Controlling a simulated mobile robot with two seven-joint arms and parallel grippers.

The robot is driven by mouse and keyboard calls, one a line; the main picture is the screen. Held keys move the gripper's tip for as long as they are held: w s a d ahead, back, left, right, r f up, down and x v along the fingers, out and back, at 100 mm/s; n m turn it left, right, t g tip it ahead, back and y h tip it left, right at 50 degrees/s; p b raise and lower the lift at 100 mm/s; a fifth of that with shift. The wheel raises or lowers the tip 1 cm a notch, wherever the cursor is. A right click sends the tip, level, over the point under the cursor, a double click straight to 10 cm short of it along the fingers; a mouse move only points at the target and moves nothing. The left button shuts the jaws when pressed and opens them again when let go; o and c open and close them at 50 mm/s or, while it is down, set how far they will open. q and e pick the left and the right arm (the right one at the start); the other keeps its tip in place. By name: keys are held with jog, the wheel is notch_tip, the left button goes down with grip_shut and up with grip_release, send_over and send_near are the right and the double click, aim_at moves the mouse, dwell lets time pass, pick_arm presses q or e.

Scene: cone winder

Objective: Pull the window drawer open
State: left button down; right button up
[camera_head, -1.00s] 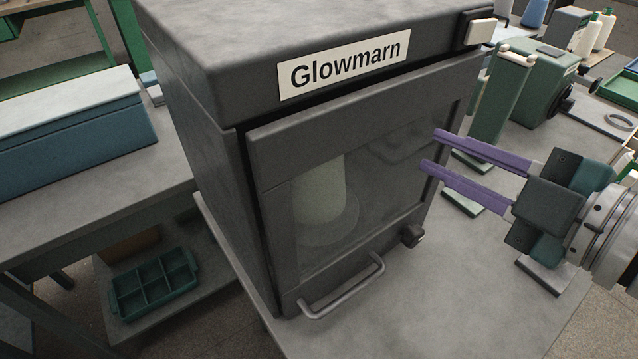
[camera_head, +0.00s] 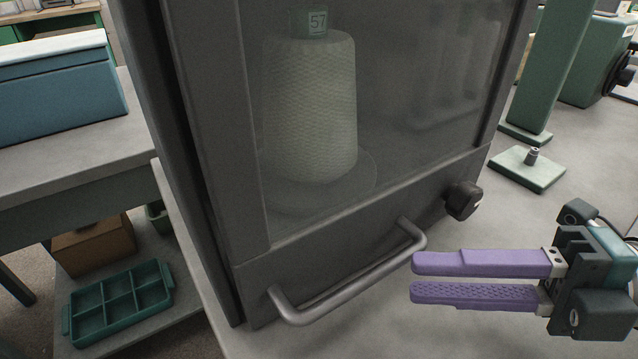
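The window drawer (camera_head: 225,130) is the dark grey front of the machine, with a see-through pane. It looks shut. A grey bar handle (camera_head: 350,287) runs along its lower edge. Behind the pane stands a pale yarn cone (camera_head: 310,115) with a green top marked 57. My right gripper (camera_head: 412,276) has two purple fingers, apart and with nothing between them. Its fingertips point left, close to the right end of the handle; I cannot tell whether they touch it. My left gripper is not in view.
A black knob (camera_head: 463,200) sticks out at the drawer's lower right. A green post on a base plate (camera_head: 528,168) stands to the right. A blue box (camera_head: 60,92) lies on the left table, above a teal divided tray (camera_head: 118,305). The tabletop before the handle is clear.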

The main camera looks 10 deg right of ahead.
aim_at(384, 275)
jog(key=x, duration=0.6)
jog(key=shift+w+a, duration=0.1)
grip_shut()
dwell(1.2)
